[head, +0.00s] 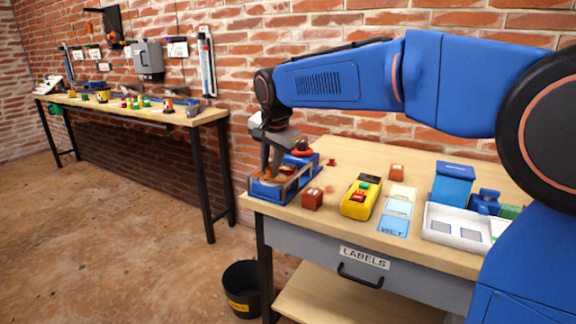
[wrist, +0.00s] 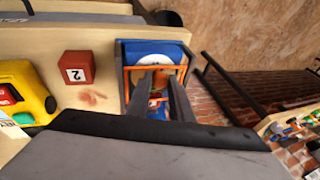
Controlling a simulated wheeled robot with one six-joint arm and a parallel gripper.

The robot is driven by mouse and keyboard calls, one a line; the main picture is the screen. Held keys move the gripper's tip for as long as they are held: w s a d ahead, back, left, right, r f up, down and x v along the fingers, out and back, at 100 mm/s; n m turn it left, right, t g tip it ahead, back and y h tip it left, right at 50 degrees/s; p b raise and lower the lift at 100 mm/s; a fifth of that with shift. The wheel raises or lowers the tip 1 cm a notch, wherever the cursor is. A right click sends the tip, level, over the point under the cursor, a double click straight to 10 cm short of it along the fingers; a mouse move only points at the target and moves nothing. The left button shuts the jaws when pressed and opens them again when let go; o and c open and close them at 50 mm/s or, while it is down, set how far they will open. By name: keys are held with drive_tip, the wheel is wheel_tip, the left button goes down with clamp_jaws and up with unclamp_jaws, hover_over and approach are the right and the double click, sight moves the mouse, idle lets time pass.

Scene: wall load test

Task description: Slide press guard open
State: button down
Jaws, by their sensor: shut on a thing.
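The blue press (head: 258,190) stands at the left end of the near workbench, with a red button (head: 303,151) at its back. Its orange-framed guard (wrist: 128,84) shows best in the wrist view, where the press's blue plate (wrist: 150,48) lies beyond it. My gripper (head: 269,174) reaches down into the press from above and is shut on the guard. In the wrist view my gripper (wrist: 161,78) has its fingertips at the orange frame. The exact spot of the grip is partly hidden by the fingers.
A red block numbered 2 (wrist: 77,68) sits beside the press. A yellow control box (head: 361,196), label cards (head: 398,207) and a white tray (head: 455,228) lie to the right. A black bin (head: 242,288) stands on the floor. A second bench (head: 140,112) runs along the wall.

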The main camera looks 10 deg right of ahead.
drive_tip(key=shift+s+a, duration=0.15)
drive_tip(key=shift+a, duration=0.1)
drive_tip(key=shift+s+a, duration=0.2)
drive_tip(key=shift+s, duration=0.1)
drive_tip(key=c, duration=1.6)
unclamp_jaws()
drive_tip(key=shift+c, duration=0.2)
drive_tip(key=shift+s, duration=0.1)
wheel_tip(320, 180, up, 7)
